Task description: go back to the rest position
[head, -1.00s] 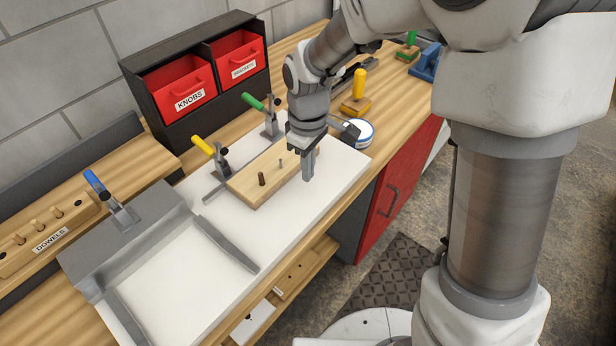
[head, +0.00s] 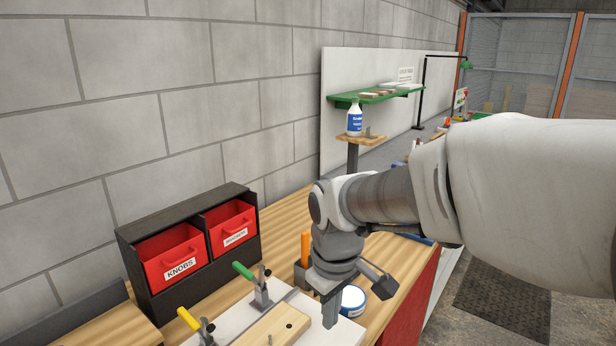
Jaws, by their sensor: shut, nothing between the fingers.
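The board lies on a white panel (head: 236,318) and is cut off by the bottom edge of the head view. A dark spot or hole shows on the board, left of the gripper. My forearm stretches from the right side of the view to the gripper.
A black bin unit (head: 190,240) with red drawers stands against the wall at left. A green-handled clamp (head: 258,286) and a yellow-handled clamp (head: 196,328) stand by the board. A round white-and-blue tin (head: 352,301) is right of the gripper. A bottle (head: 354,118) stands farther back.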

